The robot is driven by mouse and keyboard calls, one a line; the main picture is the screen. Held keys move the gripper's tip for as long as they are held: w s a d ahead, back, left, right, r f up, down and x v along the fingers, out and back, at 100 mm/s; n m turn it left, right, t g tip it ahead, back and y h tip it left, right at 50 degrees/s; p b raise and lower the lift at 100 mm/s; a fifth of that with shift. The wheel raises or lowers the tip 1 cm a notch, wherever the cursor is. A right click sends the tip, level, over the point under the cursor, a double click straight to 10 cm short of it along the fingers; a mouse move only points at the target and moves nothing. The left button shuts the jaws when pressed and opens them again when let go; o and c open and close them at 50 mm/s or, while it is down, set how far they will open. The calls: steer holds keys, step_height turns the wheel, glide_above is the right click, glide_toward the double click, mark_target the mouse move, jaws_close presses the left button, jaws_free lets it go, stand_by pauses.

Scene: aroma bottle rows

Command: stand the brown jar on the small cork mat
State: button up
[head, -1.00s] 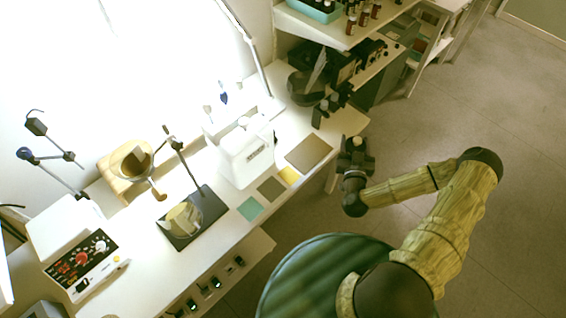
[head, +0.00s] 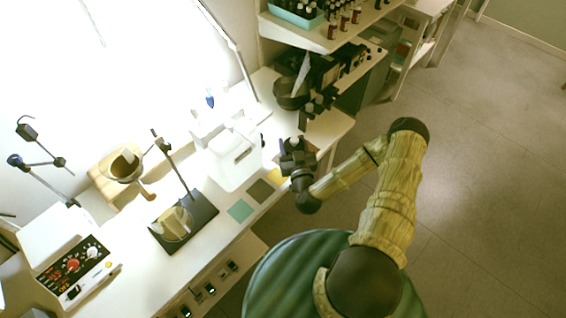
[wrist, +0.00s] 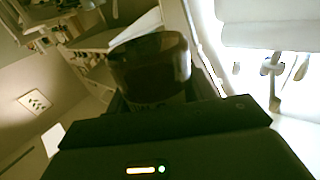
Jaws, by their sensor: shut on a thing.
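My gripper (head: 296,150) is shut on the brown jar (wrist: 150,68), which fills the space between the fingers in the wrist view and has a dark wide top with a paler label below. In the head view the jar cannot be told apart from the dark gripper. The gripper is above the bench's front edge, over the place of a larger brown mat that it now mostly hides. I cannot tell which mat is cork.
A white box-shaped device (head: 235,160) stands close to the left of my gripper. A black-based stand (head: 202,212) is farther left on the bench. A dark bowl (head: 291,92) stands behind the gripper. A shelf with small bottles (head: 332,30) is at the back.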

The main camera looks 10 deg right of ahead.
steer(key=shift+w+f+b, duration=0.2)
steer(key=shift+f+b, duration=0.2)
steer(key=shift+b, duration=0.3)
steer(key=w+f+n+g+y+b, duration=0.4)
steer(key=w+f+n+y+b, duration=0.4)
steer(key=b, duration=2.9)
steer(key=shift+w+y, duration=1.2)
steer(key=shift+y, duration=0.6)
steer(key=shift+f+b, duration=0.85)
steer(key=shift+f, duration=2.3)
steer(key=shift+f+b, duration=0.45)
steer(key=shift+f, duration=1.45)
